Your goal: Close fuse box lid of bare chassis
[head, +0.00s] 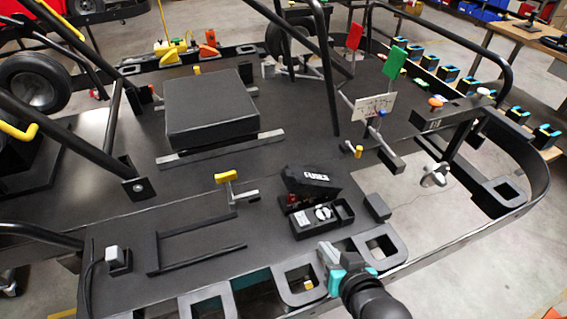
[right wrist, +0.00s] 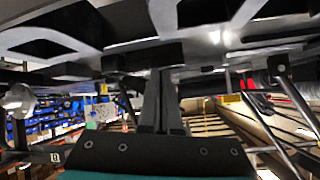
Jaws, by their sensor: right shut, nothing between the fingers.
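The fuse box (head: 316,222) sits on the black chassis floor (head: 190,225) in the head view. Its lid (head: 312,182), marked FUSES, stands raised and tilted at the box's far side, so the inside shows. My right gripper (head: 328,256) is at the chassis's near edge, on the near side of the box and apart from the lid. Its fingers are together and empty; they also show shut in the right wrist view (right wrist: 161,85), with the slotted chassis edge (right wrist: 205,52) close above. My left gripper is out of view.
Slotted side plates (head: 299,280) line the near edge by my right gripper. A yellow-topped lever (head: 227,177) stands left of the box, and a small black block (head: 377,207) is to its right. A black frame tube (head: 328,80) rises behind.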

